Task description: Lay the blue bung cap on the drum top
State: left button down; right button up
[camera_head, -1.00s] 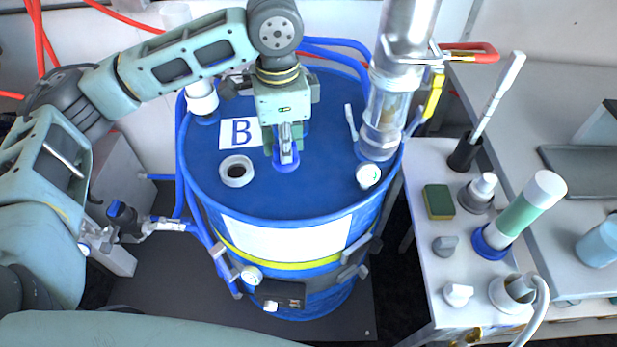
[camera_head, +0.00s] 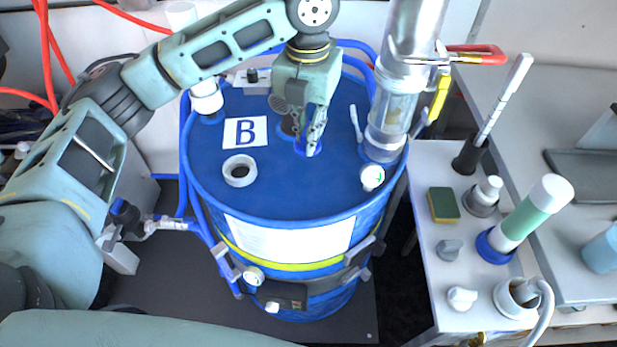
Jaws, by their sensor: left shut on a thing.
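The blue drum (camera_head: 300,195) stands upright in the middle, with its flat blue top facing me. My left gripper (camera_head: 309,147) reaches down over the drum top, right of its centre. It is shut on the blue bung cap (camera_head: 313,151), which shows only as a small blue rim around the fingertips. The cap is very close to the drum top, and I cannot tell whether it touches. My right gripper is not in view.
A white side table (camera_head: 425,260) at right holds a sponge (camera_head: 443,205) and several fittings. The drum top's front is clear.

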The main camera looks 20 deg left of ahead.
pick_arm(q)
jog(key=shift+m, duration=0.4)
jog(key=shift+f, duration=0.35)
notch_tip(320, 180, down, 9)
jog(key=shift+f+p, duration=0.15)
jog(key=shift+p, duration=0.9)
jog(key=c, duration=1.8)
grip_release()
jog(key=shift+f, duration=0.1)
jog(key=shift+o, duration=0.2)
